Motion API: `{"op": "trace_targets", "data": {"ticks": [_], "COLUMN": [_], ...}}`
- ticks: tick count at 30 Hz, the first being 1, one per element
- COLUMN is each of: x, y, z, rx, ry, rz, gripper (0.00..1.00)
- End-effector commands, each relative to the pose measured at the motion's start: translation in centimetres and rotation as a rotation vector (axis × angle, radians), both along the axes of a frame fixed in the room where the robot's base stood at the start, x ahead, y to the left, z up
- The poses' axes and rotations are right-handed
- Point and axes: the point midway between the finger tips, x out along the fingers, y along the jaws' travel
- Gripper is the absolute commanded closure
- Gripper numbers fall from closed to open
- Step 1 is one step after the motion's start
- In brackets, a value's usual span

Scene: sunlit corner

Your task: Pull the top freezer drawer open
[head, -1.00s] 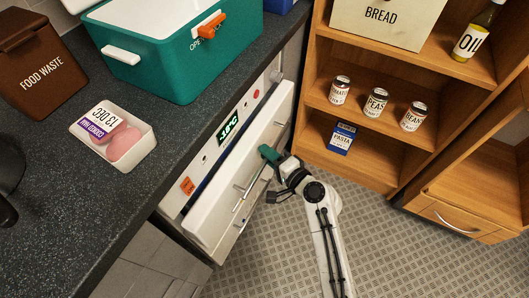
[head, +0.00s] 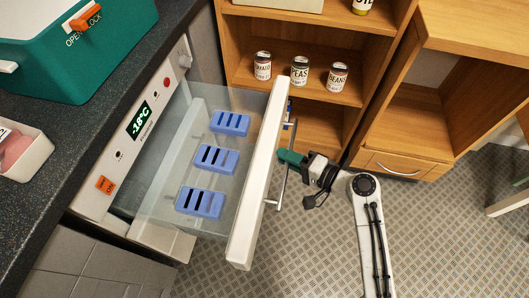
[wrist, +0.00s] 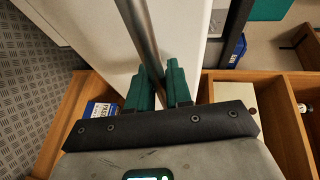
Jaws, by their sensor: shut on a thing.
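The top freezer drawer (head: 258,185) stands well out from the freezer body, with a white front and clear sides. Inside it lie blue slotted blocks (head: 216,160) in a row. A metal bar handle (head: 284,178) runs along the drawer's front. My gripper (head: 288,157) has green fingers and is at the handle's middle. In the wrist view, the fingers of my gripper (wrist: 158,88) are shut around the handle bar (wrist: 138,35), one on each side. The drawer's white front also shows in the wrist view (wrist: 185,40).
The freezer panel (head: 140,125) shows -18°C. A wooden shelf (head: 290,95) with tins stands behind the drawer, and a wooden cabinet (head: 400,165) with its own drawer is at the right. A green cool box (head: 60,50) stands on the dark counter.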

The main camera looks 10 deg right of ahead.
Motion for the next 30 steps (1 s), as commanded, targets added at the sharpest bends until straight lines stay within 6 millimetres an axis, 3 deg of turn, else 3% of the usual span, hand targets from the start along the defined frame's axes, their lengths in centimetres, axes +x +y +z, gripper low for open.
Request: {"op": "trace_targets", "data": {"ticks": [3, 9, 26, 27, 30], "x": [-0.8, -1.6, -1.9, -1.9, -1.9], "y": [-2.2, -4.2, -5.1, -5.1, -5.1], "z": [-0.2, -0.2, -0.2, -0.2, -0.1], "rx": [-0.002, -0.002, -0.001, -0.001, -0.001], "ry": [0.002, 0.003, 0.004, 0.004, 0.003], "rz": [-0.003, 0.0, 0.0, 0.0, 0.001], "gripper": [1.0, 1.0, 1.0, 0.77, 0.75]}}
